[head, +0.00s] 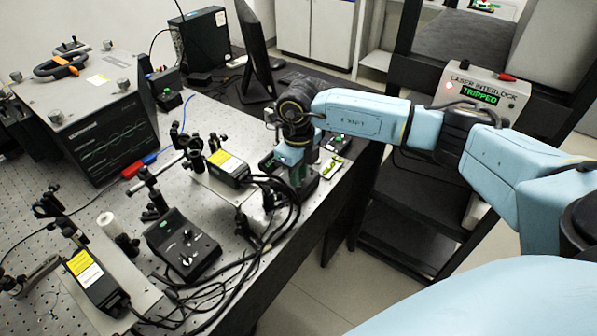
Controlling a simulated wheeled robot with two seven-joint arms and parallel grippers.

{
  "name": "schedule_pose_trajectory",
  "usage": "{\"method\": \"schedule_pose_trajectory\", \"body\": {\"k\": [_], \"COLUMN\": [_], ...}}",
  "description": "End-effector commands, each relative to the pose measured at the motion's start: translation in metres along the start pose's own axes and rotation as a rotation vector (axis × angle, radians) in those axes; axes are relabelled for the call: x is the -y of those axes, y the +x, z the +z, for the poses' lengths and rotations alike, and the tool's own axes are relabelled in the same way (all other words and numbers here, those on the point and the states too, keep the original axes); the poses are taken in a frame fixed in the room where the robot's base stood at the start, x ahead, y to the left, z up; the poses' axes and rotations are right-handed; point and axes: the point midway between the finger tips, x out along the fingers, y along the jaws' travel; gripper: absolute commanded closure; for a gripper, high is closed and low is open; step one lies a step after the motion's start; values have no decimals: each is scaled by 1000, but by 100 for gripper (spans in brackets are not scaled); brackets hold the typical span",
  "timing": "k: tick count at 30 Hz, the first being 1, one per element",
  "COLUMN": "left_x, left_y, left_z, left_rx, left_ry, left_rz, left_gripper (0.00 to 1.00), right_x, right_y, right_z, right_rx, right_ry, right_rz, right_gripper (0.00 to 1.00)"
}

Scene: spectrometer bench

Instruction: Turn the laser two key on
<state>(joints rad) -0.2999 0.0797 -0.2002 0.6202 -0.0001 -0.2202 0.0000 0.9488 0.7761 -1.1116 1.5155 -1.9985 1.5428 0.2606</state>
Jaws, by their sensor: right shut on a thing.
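My right arm reaches in from the right, and its gripper (297,178) points down at the bench's near edge. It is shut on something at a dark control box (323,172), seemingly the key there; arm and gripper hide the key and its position. A second dark control box (183,246) with small knobs or a key on top stands to the left, free of the gripper. Two laser heads with yellow and white labels are on the bench, one near the gripper (228,166) and one at the lower left (92,283). My left gripper is not in view.
Black cables (262,240) run along the bench edge beside the gripper. Optic mounts and an oscilloscope-like instrument (105,115) stand to the left. A laser interlock box (480,92) on a rack at right reads TRIPPED, with a red light. A monitor (256,48) stands behind.

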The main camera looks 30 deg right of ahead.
Motion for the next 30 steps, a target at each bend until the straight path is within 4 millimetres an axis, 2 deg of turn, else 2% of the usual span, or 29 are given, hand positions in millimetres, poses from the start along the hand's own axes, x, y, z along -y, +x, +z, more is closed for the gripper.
{"method": "schedule_pose_trajectory", "body": {"k": [12, 13, 17, 26, 30], "left_x": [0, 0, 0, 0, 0], "left_y": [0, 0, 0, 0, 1], "left_z": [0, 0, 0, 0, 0], "left_rx": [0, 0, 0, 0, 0], "left_ry": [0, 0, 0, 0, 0], "left_rz": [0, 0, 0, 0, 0], "left_gripper": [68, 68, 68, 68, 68], "right_x": [1, 1, 1, 0, 1], "right_y": [-2, -2, -1, -1, -12], "right_z": [1, 1, 0, 0, 1], "right_rx": [3, 3, 2, 1, 4], "right_ry": [9, 9, 8, 6, 6], "right_rz": [-1, -1, -1, 0, -1], "right_gripper": [100, 77, 60, 58, 58]}}
